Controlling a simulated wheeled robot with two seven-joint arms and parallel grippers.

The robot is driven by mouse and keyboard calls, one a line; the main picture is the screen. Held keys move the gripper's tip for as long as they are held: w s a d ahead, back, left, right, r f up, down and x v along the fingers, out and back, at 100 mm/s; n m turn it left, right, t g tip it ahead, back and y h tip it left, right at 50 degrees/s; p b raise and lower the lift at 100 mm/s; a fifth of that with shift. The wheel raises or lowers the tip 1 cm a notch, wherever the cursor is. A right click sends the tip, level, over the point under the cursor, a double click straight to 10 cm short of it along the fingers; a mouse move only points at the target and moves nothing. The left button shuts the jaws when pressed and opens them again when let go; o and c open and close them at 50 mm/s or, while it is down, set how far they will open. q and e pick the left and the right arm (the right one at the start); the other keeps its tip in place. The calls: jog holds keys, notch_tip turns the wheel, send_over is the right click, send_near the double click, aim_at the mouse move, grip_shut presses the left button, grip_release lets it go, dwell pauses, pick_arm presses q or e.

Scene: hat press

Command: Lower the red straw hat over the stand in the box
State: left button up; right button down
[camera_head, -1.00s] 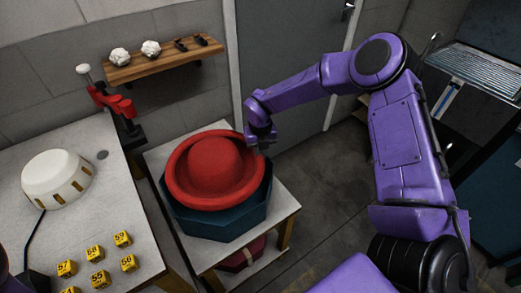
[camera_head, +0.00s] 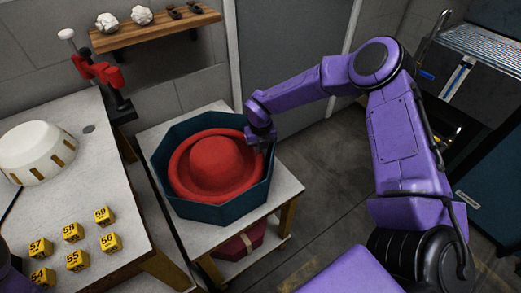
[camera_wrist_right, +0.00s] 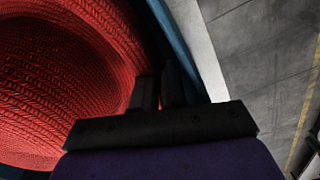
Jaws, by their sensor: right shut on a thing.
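The red straw hat (camera_head: 217,162) sits crown up inside the dark teal octagonal box (camera_head: 209,212), its brim below the box rim. The stand is hidden under the hat. My right gripper (camera_head: 259,149) is at the right side of the box, shut on the hat's brim edge. In the right wrist view the gripper's dark fingers (camera_wrist_right: 158,92) are at the edge of the woven red hat (camera_wrist_right: 60,80), with the box wall (camera_wrist_right: 178,45) just to their right. My left gripper is not in view.
The box stands on a small white table (camera_head: 284,186). A wooden shelf (camera_head: 155,30) is on the wall behind. Floor to the right is open.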

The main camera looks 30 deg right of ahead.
jog(key=shift+s+a+f, duration=0.1)
jog(key=shift+s+f, duration=0.15)
jog(key=shift+f, duration=0.15)
jog(key=shift+s+f+b, duration=0.2)
jog(key=shift+b, duration=0.2)
dwell(0.4)
jog(key=c, duration=1.1)
grip_release()
notch_tip(320, 180, up, 12)
jog(key=shift+w+f, duration=0.15)
jog(key=shift+w, duration=0.2)
jog(key=shift+s, duration=0.15)
